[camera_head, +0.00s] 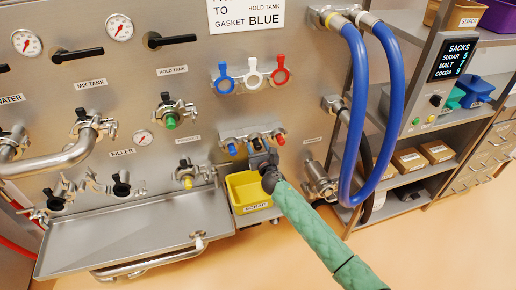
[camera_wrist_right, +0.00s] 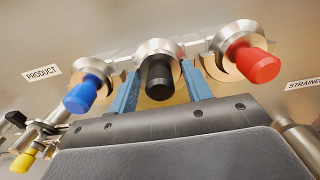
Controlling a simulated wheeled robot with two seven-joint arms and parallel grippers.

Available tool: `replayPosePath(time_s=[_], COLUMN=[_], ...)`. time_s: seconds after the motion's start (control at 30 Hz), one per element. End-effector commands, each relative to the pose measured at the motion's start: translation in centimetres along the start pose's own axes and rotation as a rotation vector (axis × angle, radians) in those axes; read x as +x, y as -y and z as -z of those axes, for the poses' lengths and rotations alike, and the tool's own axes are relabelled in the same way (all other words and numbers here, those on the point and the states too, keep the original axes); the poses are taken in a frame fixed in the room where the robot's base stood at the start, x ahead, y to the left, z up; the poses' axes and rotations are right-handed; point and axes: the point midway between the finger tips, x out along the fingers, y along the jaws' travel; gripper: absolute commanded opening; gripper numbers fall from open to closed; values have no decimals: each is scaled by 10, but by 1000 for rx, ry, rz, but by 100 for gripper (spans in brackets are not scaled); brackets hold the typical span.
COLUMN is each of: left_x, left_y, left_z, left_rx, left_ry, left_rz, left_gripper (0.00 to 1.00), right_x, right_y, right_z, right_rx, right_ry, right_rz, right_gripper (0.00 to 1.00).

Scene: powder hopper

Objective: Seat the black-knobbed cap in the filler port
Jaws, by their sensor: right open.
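The black-knobbed cap (camera_head: 256,145) sits in a wall rack below the hold-tank valve, between a blue-knobbed cap (camera_head: 232,149) and a red-knobbed cap (camera_head: 280,139). In the right wrist view the black knob (camera_wrist_right: 159,78) points toward the camera. My right gripper (camera_head: 263,158) is at the rack; its blue fingers (camera_wrist_right: 162,88) are open, one on each side of the black knob. I cannot tell whether they touch it. My left gripper is not in view.
A yellow scrap bin (camera_head: 249,191) hangs just below the rack. A steel tray (camera_head: 130,238) juts out at lower left. Blue hoses (camera_head: 398,95) loop at right of my right arm. A yellow-knobbed valve (camera_head: 187,181) is left of the bin.

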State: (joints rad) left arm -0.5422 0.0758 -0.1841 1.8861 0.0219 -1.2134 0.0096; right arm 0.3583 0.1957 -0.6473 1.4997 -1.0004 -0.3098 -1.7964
Motion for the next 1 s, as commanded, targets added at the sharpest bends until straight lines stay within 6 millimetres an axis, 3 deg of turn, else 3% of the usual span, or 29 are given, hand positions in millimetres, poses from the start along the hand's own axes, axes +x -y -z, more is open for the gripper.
replayPosePath(time_s=[0.07, 0.23, 0.57, 1.0], left_x=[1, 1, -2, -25], left_y=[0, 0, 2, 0], left_z=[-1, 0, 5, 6], left_rx=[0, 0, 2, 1], left_ry=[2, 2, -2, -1], left_rz=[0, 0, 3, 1], left_gripper=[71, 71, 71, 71], right_x=[0, 0, 0, 1], right_y=[0, 0, 0, 0], right_z=[0, 0, -4, -28], right_rx=[0, 0, 0, 0], right_ry=[0, 0, 1, 1], right_rz=[0, 0, 0, 1], right_gripper=[49, 16, 16, 16])
